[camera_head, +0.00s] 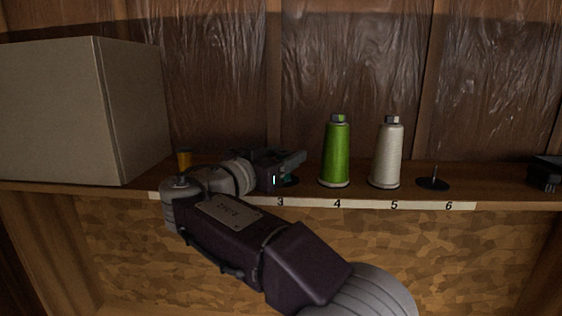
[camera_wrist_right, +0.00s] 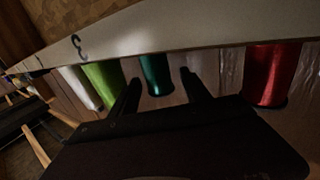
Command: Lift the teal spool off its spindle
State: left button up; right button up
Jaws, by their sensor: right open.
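The teal spool (camera_wrist_right: 155,75) shows in the right wrist view beyond my two dark fingers, in line with the space between them. In the head view it is mostly hidden behind my gripper, with only a bit of teal (camera_head: 288,181) showing near number 3. My right gripper (camera_head: 292,161) is open at the shelf there; its fingers also show in the right wrist view (camera_wrist_right: 158,92). I cannot tell whether either finger touches the spool. The teal spool's spindle is hidden. My left gripper is not in view.
A green spool (camera_head: 335,155) and a white spool (camera_head: 386,155) stand to the right, then an empty spindle (camera_head: 433,181). A red spool (camera_wrist_right: 271,75) is on the teal spool's other side. A large box (camera_head: 60,110) fills the shelf's left; a dark object (camera_head: 546,171) sits far right.

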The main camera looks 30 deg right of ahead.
jog(key=shift+w+d+f, duration=0.2)
jog(key=shift+w+d, duration=0.05)
jog(key=shift+d, duration=0.25)
grip_shut()
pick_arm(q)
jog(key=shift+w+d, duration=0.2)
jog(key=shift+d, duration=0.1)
pick_arm(e)
jog(key=shift+a, duration=0.1)
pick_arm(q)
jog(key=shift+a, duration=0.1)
pick_arm(e)
jog(key=shift+s+a, duration=0.1)
